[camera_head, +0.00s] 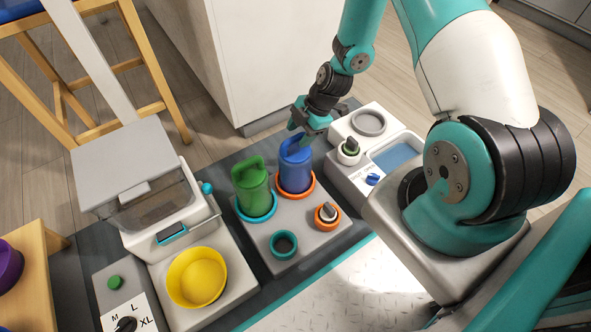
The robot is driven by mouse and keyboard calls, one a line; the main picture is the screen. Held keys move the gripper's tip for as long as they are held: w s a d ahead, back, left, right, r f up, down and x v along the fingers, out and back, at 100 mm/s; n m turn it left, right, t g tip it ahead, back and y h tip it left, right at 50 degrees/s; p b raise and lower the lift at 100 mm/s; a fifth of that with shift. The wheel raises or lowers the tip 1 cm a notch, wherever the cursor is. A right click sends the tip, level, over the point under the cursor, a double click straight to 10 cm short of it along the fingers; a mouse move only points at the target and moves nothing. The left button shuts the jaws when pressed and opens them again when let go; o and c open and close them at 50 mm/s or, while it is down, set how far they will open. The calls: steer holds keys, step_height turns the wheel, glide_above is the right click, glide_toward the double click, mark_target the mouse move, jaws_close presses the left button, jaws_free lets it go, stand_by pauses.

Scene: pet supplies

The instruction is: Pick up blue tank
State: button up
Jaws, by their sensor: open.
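The blue tank (296,170) stands upright in an orange ring (296,190) on a grey base (312,217), in the middle of the head view. Its handle is at the top. My gripper (301,130) is open, at the top of the blue tank near its handle. The fingers partly overlap the handle in this view, and I cannot tell whether they touch it. My arm comes down from the upper right.
A green tank (252,186) stands in a teal ring just left of the blue one. A feeder with a yellow bowl (196,277) is left. A grey unit with a water basin (394,154) is right.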

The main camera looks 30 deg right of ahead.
steer(key=x, duration=0.2)
steer(key=shift+f+b, duration=0.4)
steer(key=shift+r, duration=0.1)
jaws_close()
